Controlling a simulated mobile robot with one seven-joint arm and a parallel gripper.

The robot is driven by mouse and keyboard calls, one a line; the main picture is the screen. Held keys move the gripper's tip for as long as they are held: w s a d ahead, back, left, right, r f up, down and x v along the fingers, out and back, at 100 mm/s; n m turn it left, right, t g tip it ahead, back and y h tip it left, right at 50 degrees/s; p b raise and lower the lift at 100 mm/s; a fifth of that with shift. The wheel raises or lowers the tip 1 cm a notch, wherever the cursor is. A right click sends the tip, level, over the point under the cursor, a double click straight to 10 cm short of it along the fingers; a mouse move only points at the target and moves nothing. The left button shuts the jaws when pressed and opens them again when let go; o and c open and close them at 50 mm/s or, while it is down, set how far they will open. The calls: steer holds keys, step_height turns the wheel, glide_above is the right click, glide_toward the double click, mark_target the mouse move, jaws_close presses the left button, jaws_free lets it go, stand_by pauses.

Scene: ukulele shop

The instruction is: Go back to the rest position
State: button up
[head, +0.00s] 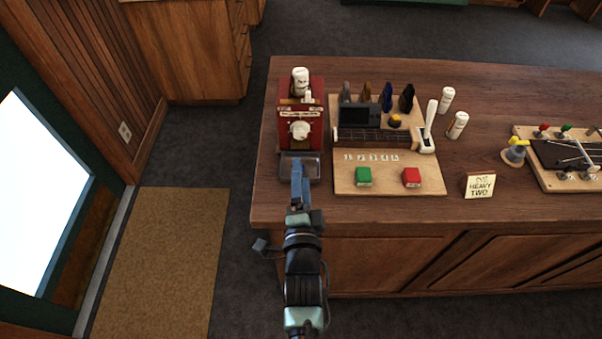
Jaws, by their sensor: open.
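My gripper (299,172) is at the left end of the wooden counter (290,207), and my arm reaches up to it from the bottom of the head view. It is open, and I see nothing held in it. Its blue fingers are over or just in front of the dark tray (313,164) at the foot of a red machine (290,136) with a white knob. The camera angle does not show whether the fingers touch the tray. Part of the tray is hidden behind the fingers.
Right of my gripper is a wooden board (388,185) with a green button (363,177), a red button (411,177) and a white lever (429,122). A sign (479,185) stands near the front edge. Grey floor (243,250) is clear left of the counter, beside a tan mat (165,255).

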steer(key=shift+s, duration=0.15)
stand_by(0.6)
step_height(320, 180, up, 36)
steer(key=w+n+t, duration=0.3)
steer(key=n+t, duration=0.2)
steer(key=n, duration=0.2)
steer(key=s+r+n+t, duration=0.2)
steer(key=s+r+n, duration=0.2)
steer(key=s+r, duration=0.4)
steer(key=s+r+n+t, duration=0.3)
steer(key=s+r, duration=0.6)
steer(key=r, duration=0.6)
steer(key=shift+d+n, duration=0.25)
steer(key=shift+n, duration=0.15)
steer(key=shift+f, duration=0.1)
